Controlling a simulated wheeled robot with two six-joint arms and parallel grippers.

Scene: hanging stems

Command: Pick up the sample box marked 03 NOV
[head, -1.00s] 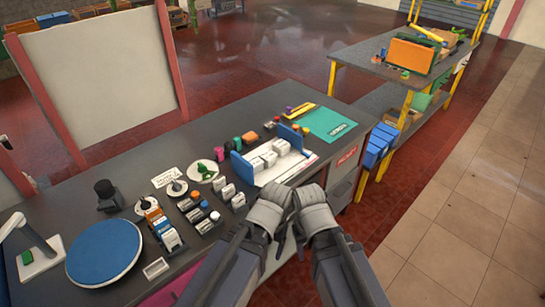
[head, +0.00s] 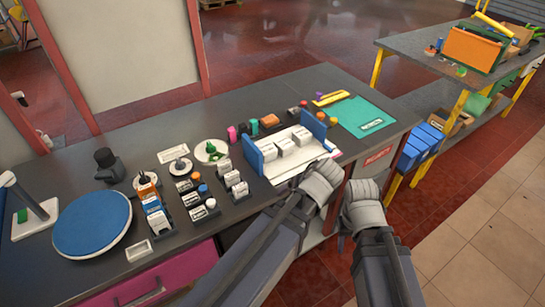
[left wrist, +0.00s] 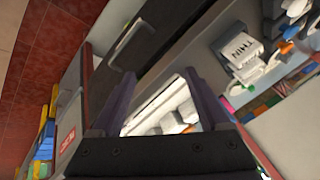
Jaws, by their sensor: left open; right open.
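Several small white boxes (head: 285,148) stand in a row in a white tray with blue ends (head: 254,158) on the grey bench. More small white boxes (head: 236,181) stand in dark holders left of it. I cannot read 03 NOV on any box. My left gripper (head: 324,172) is at the tray's near right side, at the bench's front edge; its fingertips are hard to see there. In the left wrist view its two fingers (left wrist: 163,103) are apart and empty, with the white tray beyond. My right gripper (head: 364,192) is open and empty, right of the left one, off the bench's front.
A blue round disc (head: 92,224) and a dark knobbed item (head: 108,165) are at the left. A green mat (head: 368,116) lies at the bench's right end. A shelf unit with blue bins (head: 417,148) stands to the right.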

